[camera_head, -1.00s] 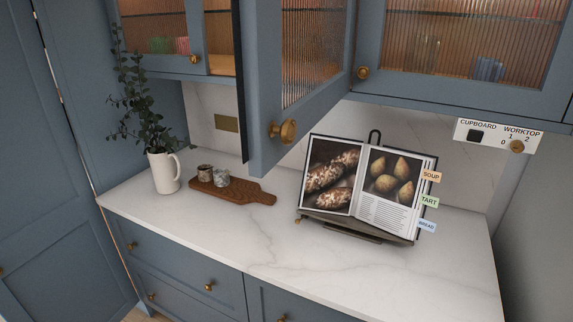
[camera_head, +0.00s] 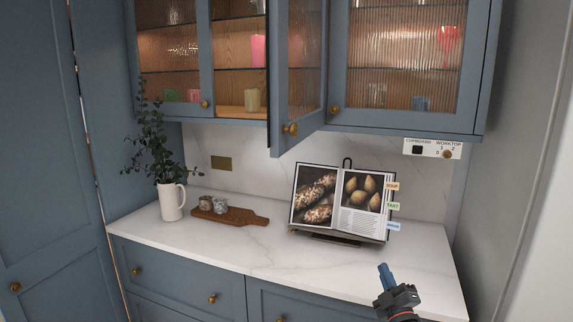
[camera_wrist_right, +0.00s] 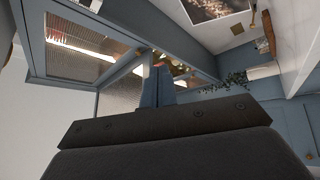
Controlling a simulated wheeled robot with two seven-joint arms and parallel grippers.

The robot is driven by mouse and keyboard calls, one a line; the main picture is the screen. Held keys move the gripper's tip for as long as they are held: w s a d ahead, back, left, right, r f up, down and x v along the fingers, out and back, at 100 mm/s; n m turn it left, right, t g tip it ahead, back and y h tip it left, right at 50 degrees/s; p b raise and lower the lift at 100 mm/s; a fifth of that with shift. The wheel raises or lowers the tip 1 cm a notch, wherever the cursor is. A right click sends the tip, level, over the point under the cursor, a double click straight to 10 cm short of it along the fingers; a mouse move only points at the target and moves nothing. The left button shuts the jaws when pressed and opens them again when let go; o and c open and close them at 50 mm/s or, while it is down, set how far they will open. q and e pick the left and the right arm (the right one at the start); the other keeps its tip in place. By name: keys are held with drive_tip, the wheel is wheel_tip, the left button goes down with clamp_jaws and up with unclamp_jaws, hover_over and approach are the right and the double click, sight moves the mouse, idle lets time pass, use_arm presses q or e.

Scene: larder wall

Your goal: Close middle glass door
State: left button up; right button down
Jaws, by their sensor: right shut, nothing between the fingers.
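The middle glass door (camera_head: 300,75) of the blue wall cupboard stands open, swung out towards me, with ribbed glass and a round brass knob (camera_head: 290,129) low on its free edge. The shelves behind it show to its left. My right gripper (camera_head: 384,273) is low at the right, over the front of the worktop, well below and apart from the door. Its blue fingers are together and empty. In the right wrist view the fingers (camera_wrist_right: 157,88) point up towards the cupboard's underside and glass fronts. My left gripper is not in view.
The left glass door (camera_head: 170,60) and right glass door (camera_head: 400,60) are shut. On the marble worktop (camera_head: 260,255) stand a cookbook on a stand (camera_head: 343,203), a board with small pots (camera_head: 235,216) and a jug with leaves (camera_head: 171,200). A switch panel (camera_head: 432,149) hangs under the cupboard.

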drive_tip(key=s+a+r+m+g+y+b, duration=0.15)
drive_tip(key=a+r+m+g+y, duration=0.35)
drive_tip(key=r+m, duration=0.65)
drive_tip(key=s+a+r+m+g+y, duration=0.2)
drive_tip(key=s+r+m+g+y, duration=0.15)
drive_tip(key=r+m+g, duration=0.6)
drive_tip(key=s+a+r+m+g+y, duration=0.25)
drive_tip(key=r+m+y, duration=0.25)
drive_tip(key=r+m, duration=0.85)
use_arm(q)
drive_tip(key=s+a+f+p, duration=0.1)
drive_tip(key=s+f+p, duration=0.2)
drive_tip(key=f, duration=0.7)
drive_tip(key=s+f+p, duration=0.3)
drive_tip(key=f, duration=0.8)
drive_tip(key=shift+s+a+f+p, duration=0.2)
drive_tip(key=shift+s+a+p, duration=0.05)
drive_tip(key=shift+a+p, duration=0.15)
use_arm(e)
drive_tip(key=w+a, duration=0.2)
drive_tip(key=a, duration=0.5)
drive_tip(key=w+a+f+m, duration=0.1)
drive_tip(key=w+a, duration=0.1)
drive_tip(key=a, duration=0.5)
drive_tip(key=shift+w, duration=0.3)
drive_tip(key=shift+a, duration=0.1)
